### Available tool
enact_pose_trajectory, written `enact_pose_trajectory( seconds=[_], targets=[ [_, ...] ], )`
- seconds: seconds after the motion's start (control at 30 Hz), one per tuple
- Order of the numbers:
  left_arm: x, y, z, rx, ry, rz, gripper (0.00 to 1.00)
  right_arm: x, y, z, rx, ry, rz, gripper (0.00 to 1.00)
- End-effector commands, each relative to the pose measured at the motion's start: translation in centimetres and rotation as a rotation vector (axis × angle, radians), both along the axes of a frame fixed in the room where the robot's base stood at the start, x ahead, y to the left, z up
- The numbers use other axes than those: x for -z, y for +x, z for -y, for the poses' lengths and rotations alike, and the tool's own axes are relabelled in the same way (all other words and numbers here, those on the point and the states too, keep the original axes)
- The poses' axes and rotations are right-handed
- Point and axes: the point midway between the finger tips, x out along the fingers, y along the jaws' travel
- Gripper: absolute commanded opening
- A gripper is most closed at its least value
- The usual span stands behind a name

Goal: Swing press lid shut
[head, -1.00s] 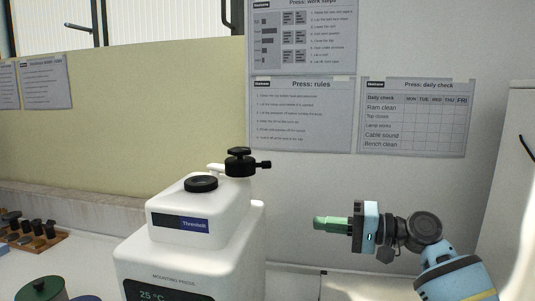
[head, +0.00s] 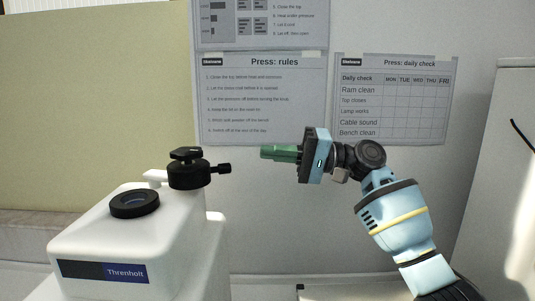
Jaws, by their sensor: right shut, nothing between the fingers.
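The white mounting press (head: 140,231) stands at the lower left of the head view, with a dark Threnholt label on its front. A black ring (head: 134,204) marks the round opening on its top. The black lid (head: 189,170) with its knob and side handle (head: 222,168) sits on a white arm behind and right of the ring, swung clear of the opening. My right gripper (head: 264,152) has green fingers, shut and empty, pointing left. It is to the right of the lid's handle, apart from it in the picture. My left gripper is not in view.
A wall with a rules sheet (head: 262,100) and a daily check sheet (head: 393,100) stands behind the press. A yellowish panel (head: 95,110) is at the left. A white cabinet (head: 500,190) stands at the right edge. The space between gripper and handle looks clear.

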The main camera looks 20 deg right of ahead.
Motion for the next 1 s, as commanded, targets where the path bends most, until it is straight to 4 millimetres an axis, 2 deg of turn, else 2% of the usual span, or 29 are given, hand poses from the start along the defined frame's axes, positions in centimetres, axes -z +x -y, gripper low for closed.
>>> enact_pose_trajectory(
  seconds=[0.43,0.7,1.0],
  targets=[
    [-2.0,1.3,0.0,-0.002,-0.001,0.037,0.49,-1.3,2.8,-7.9,-0.003,0.001,0.004,0.0],
    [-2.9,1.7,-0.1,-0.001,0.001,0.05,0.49,-0.2,0.2,-7.7,0.0,-0.001,0.002,0.0],
    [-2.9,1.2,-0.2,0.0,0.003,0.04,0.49,0.3,-0.9,-7.8,0.0,0.001,0.0,0.0]
  ],
)
